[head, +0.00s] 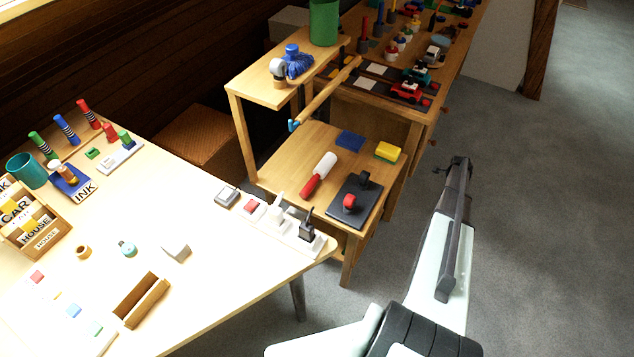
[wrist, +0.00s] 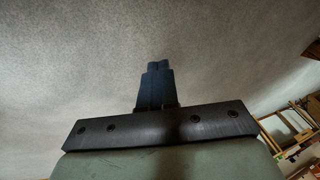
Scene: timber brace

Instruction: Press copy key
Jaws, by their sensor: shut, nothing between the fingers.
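No label reading "copy" can be made out, so I cannot tell which key is the copy key. A pale strip (head: 57,312) at the lower left of the light table carries small keys: a red key (head: 37,277), a yellow key (head: 57,295), a blue key (head: 72,310) and a green key (head: 96,328). A separate red button (head: 252,206) sits on a white panel near the table's right corner. My gripper (head: 460,163) is over the grey floor, right of the furniture and well away from all these. In the wrist view its fingers (wrist: 157,66) are together and empty.
The light table (head: 200,285) holds word cards (head: 40,235), an ink pad (head: 85,190), stampers and a wooden trough (head: 141,300). A wooden bench (head: 280,160) with a red-handled roller (head: 318,175) stands between the table and my arm. The grey floor (head: 540,200) at right is clear.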

